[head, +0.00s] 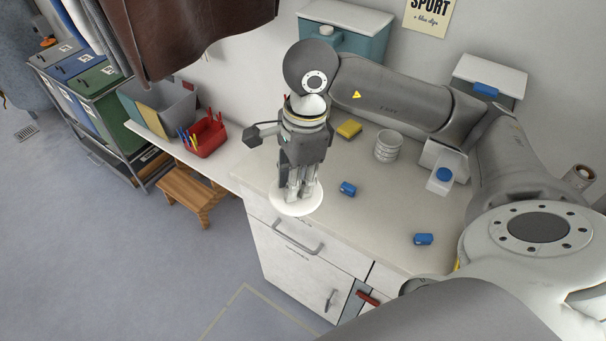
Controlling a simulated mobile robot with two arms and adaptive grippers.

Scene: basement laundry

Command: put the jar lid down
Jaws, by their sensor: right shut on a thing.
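The jar lid (297,207) is a flat white disc in the head view, near the front left part of the worktop. My right gripper (301,190) points down and is shut on the lid, its fingers hiding part of the disc. In the picture the lid overlaps the worktop's front edge. I cannot tell whether it touches the worktop or hangs just above it. My left gripper is not in view.
The pale worktop (385,222) holds a yellow sponge (349,129), a ribbed white tub (388,146), two small blue items (347,188) (423,239), and a blue-capped bottle (441,180). A red caddy (207,138) stands left.

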